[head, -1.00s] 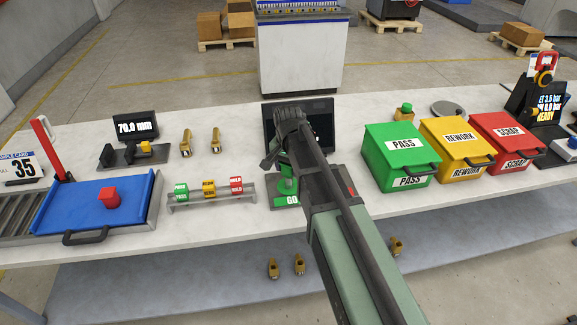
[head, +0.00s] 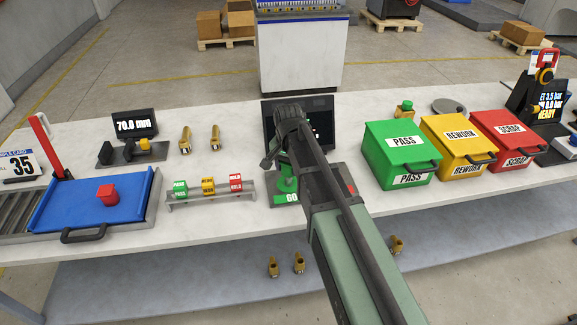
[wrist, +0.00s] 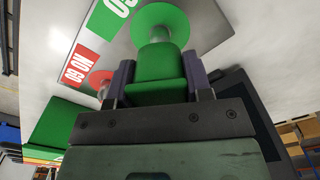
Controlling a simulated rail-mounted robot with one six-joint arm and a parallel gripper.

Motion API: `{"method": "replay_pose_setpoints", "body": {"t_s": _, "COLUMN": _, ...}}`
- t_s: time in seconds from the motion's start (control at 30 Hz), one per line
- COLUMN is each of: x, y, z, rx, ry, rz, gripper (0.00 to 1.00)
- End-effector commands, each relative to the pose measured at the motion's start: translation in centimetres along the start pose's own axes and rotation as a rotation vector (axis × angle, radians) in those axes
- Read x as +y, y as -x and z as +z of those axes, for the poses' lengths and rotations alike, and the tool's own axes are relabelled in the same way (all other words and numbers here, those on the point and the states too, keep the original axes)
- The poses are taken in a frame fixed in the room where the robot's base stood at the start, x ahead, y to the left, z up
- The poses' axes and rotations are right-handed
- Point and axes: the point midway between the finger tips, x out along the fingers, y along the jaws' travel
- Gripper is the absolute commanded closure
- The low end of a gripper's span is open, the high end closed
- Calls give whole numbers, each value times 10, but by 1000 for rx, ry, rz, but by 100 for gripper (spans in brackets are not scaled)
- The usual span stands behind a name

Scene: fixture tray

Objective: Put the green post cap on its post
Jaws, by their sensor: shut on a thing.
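The green post cap (wrist: 160,66) is between the two fingers of my gripper (wrist: 157,84) in the wrist view. My gripper is shut on it. Just beyond the cap a short pale stretch of the post (wrist: 160,34) shows, standing in a green disc (wrist: 168,17) on the grey plate with the GO and NO GO labels. The cap lines up with the post in this view; I cannot tell how far it sits over it. In the head view, green (head: 286,182) shows below my gripper above the GO label, and my arm hides much of the plate.
A red disc with a post (wrist: 100,77) stands beside the green one. A dark screen (head: 318,115) stands behind the plate. Green (head: 400,160), yellow (head: 455,150) and red boxes (head: 508,140) are at right. A small labelled rack (head: 210,197) is at left.

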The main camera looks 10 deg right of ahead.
Motion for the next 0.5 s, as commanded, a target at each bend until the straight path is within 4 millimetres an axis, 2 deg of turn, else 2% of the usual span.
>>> {"method": "replay_pose_setpoints", "body": {"t_s": 0.5, "x": 0, "y": -6, "z": 0, "rx": 0, "ry": 0, "rz": 0, "gripper": 76}}
